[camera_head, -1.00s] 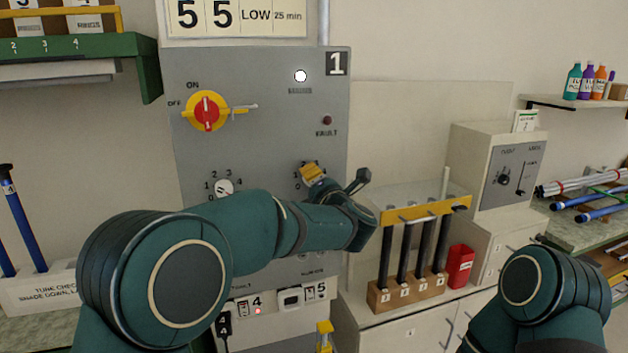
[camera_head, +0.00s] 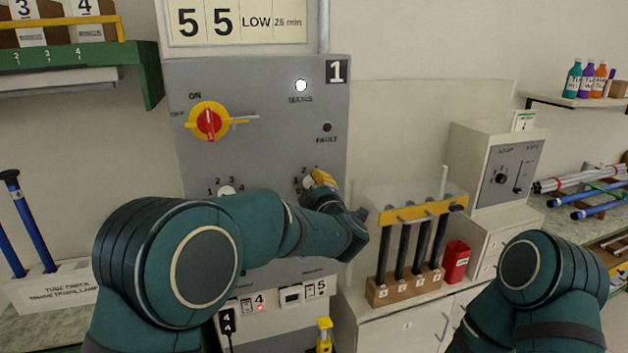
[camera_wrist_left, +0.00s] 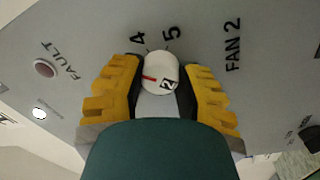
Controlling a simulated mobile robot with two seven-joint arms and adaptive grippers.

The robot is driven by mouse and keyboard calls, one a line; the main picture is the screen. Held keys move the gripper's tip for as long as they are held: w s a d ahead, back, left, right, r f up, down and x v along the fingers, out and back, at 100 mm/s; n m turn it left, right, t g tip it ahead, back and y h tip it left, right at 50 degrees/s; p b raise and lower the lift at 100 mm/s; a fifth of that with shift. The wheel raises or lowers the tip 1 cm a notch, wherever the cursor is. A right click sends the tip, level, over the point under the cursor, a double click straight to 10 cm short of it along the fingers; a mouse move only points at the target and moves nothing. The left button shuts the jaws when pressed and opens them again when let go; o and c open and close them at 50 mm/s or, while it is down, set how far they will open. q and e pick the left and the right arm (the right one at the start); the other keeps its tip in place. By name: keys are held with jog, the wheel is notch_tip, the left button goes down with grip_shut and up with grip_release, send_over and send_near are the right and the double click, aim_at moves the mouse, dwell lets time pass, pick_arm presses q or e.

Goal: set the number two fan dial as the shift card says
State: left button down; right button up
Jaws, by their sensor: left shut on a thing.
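The number two fan dial (camera_wrist_left: 158,75) is a white round knob marked 2 with a red pointer line, beside the FAN 2 label (camera_wrist_left: 233,45) in the left wrist view. The figures 4 and 5 show past its far edge; its red line lies on the left of its face. My left gripper (camera_head: 319,181) has its yellow fingers on either side of the dial and is shut on it. In the head view the dial is partly hidden by the gripper. A card strip (camera_head: 238,22) above the panel reads 5, 5, LOW, 25 min. My right gripper is out of view.
The grey panel (camera_head: 262,155) carries a red and yellow mains switch (camera_head: 208,122), a fault lamp (camera_head: 327,127) and another white dial (camera_head: 227,191), partly hidden by my left arm. A rack of dark rods (camera_head: 405,296) and a red container (camera_head: 455,262) stand right of the panel.

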pick_arm(q)
jog(key=m+p, duration=0.3)
jog(key=m, duration=0.2)
jog(key=shift+r, duration=0.15)
jog(key=m+p, duration=0.6)
jog(key=m, duration=0.1)
jog(key=shift+a+h, duration=0.1)
jog(key=shift+h, duration=0.3)
jog(key=m+p, duration=0.2)
jog(key=shift+m, duration=0.4)
jog(key=shift+m+g+p, duration=0.3)
jog(key=shift+m+p, duration=0.15)
jog(key=shift+m, duration=0.95)
jog(key=c, duration=0.6)
grip_release()
jog(key=shift+a+f, duration=0.1)
jog(key=shift+f, duration=0.1)
jog(key=shift+o, duration=0.2)
jog(key=shift+s, duration=0.1)
